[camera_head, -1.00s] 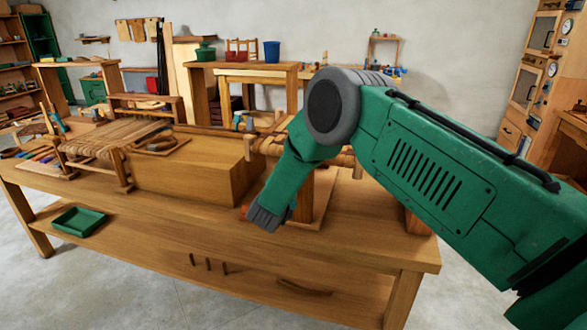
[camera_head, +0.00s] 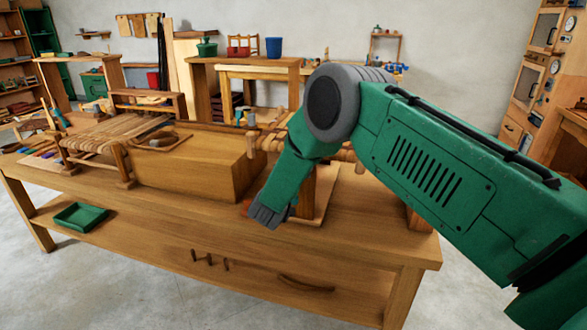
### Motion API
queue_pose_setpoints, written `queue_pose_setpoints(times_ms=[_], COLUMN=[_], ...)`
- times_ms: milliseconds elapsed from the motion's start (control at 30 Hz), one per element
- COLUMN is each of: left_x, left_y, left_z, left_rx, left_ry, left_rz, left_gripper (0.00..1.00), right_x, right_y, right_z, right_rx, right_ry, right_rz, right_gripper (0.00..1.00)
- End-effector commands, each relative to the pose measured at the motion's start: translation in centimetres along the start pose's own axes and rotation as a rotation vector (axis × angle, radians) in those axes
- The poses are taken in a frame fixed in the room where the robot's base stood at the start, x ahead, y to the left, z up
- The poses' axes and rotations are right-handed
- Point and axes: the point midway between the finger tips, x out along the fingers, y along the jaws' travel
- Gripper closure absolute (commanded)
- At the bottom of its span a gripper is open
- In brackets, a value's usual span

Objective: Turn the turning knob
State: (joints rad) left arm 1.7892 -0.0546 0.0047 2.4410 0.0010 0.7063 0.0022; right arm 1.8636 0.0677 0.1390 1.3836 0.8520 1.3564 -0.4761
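My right arm comes in from the right, and its grey gripper (camera_head: 266,217) points down at the workbench in front of a wooden frame. The fingers are seen from behind, so I cannot tell whether they are open or hold anything. The wooden frame with a pegged roller (camera_head: 264,143) stands on a base board (camera_head: 327,195), partly hidden by my arm. I cannot make out the turning knob for certain; it may be hidden behind my gripper or forearm. A small reddish piece (camera_head: 244,207) shows just left of the fingers. My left gripper is not in view.
A large wooden block (camera_head: 190,170) stands left of my gripper on the workbench (camera_head: 180,219). A woven seat frame (camera_head: 105,135) is further left. A green tray (camera_head: 80,216) lies at the left. The bench front before my gripper is clear.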

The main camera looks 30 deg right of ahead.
Motion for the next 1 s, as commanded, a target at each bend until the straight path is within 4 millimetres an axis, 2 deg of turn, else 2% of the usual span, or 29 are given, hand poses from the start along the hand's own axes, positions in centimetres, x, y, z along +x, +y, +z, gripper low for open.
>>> queue_pose_setpoints(times_ms=[167, 500, 633, 800, 1000], left_x=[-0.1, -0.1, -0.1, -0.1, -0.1], left_y=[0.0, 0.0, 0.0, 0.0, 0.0], left_z=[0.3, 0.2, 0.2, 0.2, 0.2], left_rx=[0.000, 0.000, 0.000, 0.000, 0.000], left_ry=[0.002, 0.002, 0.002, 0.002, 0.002], left_rz=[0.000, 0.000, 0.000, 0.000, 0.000], left_gripper=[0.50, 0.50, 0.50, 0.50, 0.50], right_x=[-1.4, -8.4, -10.5, -11.8, -12.0], right_y=[-0.1, -0.3, -0.3, -0.2, -0.2], right_z=[0.0, 0.1, 0.2, 0.3, 0.3], right_rx=[0.000, -0.002, -0.003, -0.003, -0.003], right_ry=[-0.001, -0.002, -0.003, -0.004, -0.003], right_rz=[-0.002, -0.004, -0.003, -0.002, -0.001], right_gripper=[0.37, 0.37, 0.37, 0.37, 0.37])
